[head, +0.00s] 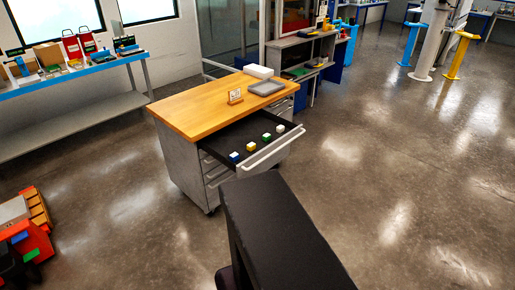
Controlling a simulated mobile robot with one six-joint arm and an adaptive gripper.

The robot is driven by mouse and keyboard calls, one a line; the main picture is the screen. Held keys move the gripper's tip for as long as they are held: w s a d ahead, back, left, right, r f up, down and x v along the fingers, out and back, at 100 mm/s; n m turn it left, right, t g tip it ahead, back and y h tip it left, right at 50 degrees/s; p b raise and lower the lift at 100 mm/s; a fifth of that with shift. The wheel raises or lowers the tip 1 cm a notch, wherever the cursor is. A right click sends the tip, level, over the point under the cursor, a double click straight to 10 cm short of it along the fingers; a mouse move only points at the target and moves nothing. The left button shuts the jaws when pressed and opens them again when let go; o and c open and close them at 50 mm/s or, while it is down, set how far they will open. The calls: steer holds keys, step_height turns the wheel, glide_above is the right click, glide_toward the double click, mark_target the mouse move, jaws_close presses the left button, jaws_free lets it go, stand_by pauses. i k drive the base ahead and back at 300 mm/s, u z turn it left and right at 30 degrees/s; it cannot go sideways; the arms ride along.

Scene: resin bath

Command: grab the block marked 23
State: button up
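Several small blocks sit in a row in the open drawer (222,146) of a wood-topped cabinet. From left to right they are a blue block (234,158), a yellow block (251,148), a green block (266,137) and a white block (280,129). Their tops look pale. Any numbers on them are too small to read, so I cannot tell which is marked 23. My gripper is not in view.
The cabinet top (200,112) holds a small sign (235,96), a grey case (266,87) and a white box (258,71). The drawer's handle bar (275,148) faces right. A workbench (75,75) stands left, coloured bins (30,232) lower left.

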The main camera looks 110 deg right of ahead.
mark_target(251, 146)
steer(key=k, duration=0.15)
steer(key=z, duration=3)
steer(key=k, duration=0.6)
steer(key=u, duration=0.2)
steer(key=i, duration=0.2)
steer(key=z, duration=0.05)
